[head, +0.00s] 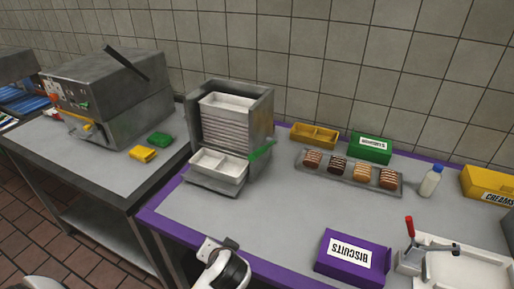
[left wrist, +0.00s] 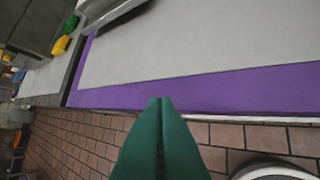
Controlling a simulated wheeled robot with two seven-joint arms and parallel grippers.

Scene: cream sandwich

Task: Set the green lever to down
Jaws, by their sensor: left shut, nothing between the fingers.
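The green lever (head: 262,150) is on the right side of a grey metal dispenser (head: 262,108) in the head view. It sticks out and slants slightly upward to the right. The dispenser holds a stack of white trays, with one white tray (head: 232,169) at its bottom front. My left gripper's green fingers (left wrist: 160,101) are pressed together with nothing between them in the left wrist view, over the purple counter edge and floor. In the head view my left wrist is at the counter's front edge, well in front of the lever and apart from it. My right gripper is not visible.
A purple biscuits box (head: 337,278) lies at the front right of the counter. A grey tray (head: 318,171) of biscuits, a green box (head: 370,155), a yellow tray (head: 301,135) and a bottle (head: 430,181) stand behind. The counter between dispenser and purple box is clear.

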